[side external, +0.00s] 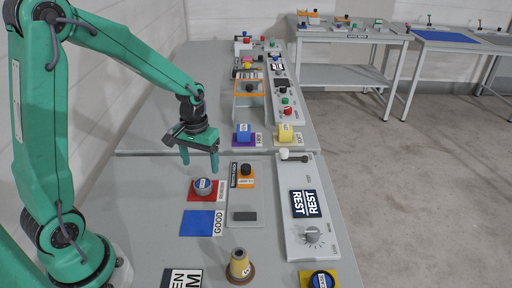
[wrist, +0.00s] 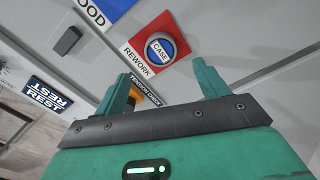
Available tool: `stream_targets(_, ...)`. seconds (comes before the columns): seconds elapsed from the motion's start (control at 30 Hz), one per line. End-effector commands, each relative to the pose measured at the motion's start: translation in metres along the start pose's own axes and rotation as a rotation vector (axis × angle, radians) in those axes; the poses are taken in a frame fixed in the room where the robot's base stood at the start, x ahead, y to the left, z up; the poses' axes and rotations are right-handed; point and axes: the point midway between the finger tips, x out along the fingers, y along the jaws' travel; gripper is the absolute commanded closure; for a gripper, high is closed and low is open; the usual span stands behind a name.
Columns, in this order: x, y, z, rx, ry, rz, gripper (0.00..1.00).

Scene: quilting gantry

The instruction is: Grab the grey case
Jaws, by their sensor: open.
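A round grey case (side external: 203,187) with a blue label on top sits on the red REWORK pad (side external: 192,198). In the wrist view, the case (wrist: 160,48) reads "CASE" and shows just beyond the fingertips, between them. My gripper (side external: 200,163) is open and empty, pointing down above the case and apart from it. In the wrist view, my gripper (wrist: 162,76) has its two green fingers spread wide.
A blue GOOD pad (side external: 198,223) lies in front of the red pad. A dark block (side external: 243,216) and an orange tension-check fixture (side external: 245,178) stand to the right. A yellow spool (side external: 239,265) stands nearer the front.

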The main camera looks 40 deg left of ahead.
Motion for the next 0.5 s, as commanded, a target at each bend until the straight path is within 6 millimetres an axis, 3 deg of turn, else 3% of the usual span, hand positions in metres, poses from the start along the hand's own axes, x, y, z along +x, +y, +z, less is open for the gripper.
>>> stream_targets(0.2, 0.018, 0.0, 0.001, 0.001, -0.002, 0.0, 0.27)
stream_targets(0.5, 0.023, 0.0, 0.001, 0.001, -0.001, 0.0, 0.27)
